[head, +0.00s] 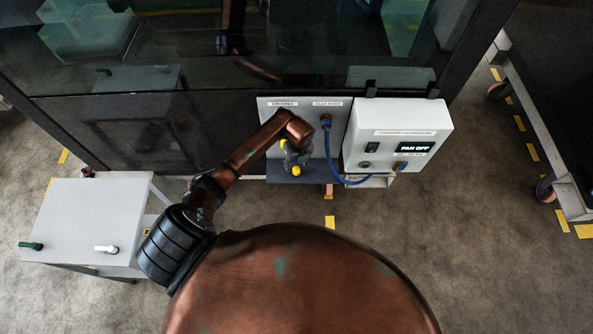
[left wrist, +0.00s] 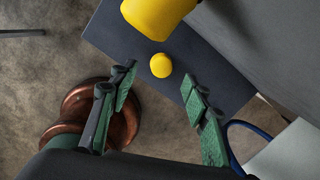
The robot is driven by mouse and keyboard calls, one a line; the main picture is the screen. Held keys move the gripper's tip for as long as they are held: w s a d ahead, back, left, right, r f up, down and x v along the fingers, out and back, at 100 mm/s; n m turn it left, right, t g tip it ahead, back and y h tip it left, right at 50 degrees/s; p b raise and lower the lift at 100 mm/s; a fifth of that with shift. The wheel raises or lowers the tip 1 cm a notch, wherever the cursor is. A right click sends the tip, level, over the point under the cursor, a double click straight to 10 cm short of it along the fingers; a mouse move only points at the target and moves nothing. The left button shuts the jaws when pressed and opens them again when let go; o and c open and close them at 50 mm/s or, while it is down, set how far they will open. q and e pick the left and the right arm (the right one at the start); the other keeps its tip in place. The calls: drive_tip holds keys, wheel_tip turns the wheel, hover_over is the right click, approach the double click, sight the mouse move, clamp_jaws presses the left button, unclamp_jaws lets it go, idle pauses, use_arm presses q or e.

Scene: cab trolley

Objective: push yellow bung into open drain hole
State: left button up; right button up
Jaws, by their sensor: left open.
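A small round yellow knob-like piece (left wrist: 160,65), which looks like the bung, sits on the dark shelf (left wrist: 110,30); it also shows in the head view (head: 297,170). A larger yellow rounded piece (left wrist: 158,14) shows at the top edge of the left wrist view, nearer the panel; I cannot tell what it is. My left gripper (left wrist: 158,85) is open and empty, its fingers either side of the small yellow piece in that view, apart from it. In the head view the left gripper (head: 293,154) hangs before the panel under the left label. No open drain hole is visible. My right gripper is not in view.
A white control box (head: 410,118) reading "FAN OFF" stands right of the grey panel (head: 268,116). A blue hose (head: 330,158) loops between them. A white table (head: 85,210) at left carries a green piece (head: 31,246) and a white piece (head: 106,249). Dark glass lies behind.

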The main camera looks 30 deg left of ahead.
sight(296, 168)
use_arm(q)
drive_tip(key=shift+f, duration=0.25)
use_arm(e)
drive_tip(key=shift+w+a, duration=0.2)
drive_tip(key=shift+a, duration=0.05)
use_arm(q)
drive_tip(key=shift+f, duration=0.4)
drive_tip(key=f, duration=0.4)
drive_tip(key=shift+w+a+f, duration=0.1)
drive_tip(key=shift+w+a, duration=0.15)
drive_tip(key=shift+w, duration=0.05)
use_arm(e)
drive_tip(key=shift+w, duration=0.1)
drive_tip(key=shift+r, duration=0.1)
use_arm(q)
drive_tip(key=shift+c, duration=0.6)
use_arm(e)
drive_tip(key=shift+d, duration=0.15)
use_arm(q)
drive_tip(key=shift+c, duration=0.8)
drive_tip(key=c, duration=0.8)
